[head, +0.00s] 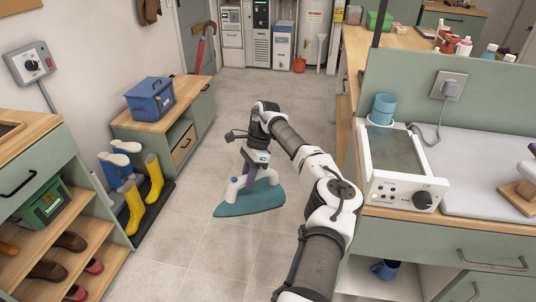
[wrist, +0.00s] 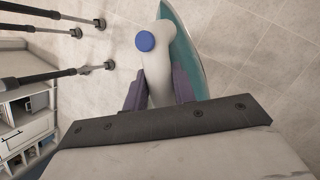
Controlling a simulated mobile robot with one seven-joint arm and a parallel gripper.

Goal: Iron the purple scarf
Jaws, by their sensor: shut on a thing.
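My gripper (head: 250,176) is shut on an iron with a teal base (head: 250,199) and a white body, held out over the open floor in the head view. In the wrist view the two purplish fingers of my gripper (wrist: 158,92) lie on both sides of the iron's white handle (wrist: 157,68), which has a blue round cap. The teal base (wrist: 183,40) shows beyond it. A purple scarf cannot be clearly made out. Small purple bits show by a wooden piece (head: 520,192) at the right edge of the head view; I cannot tell what they are.
A grey-white padded surface (head: 465,160) lies on the right counter, beside a white device with a dark knob (head: 402,180). A blue box (head: 150,98) stands on the low left cabinet. Yellow boots (head: 153,178) stand at left. The floor (head: 245,100) behind the iron is clear.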

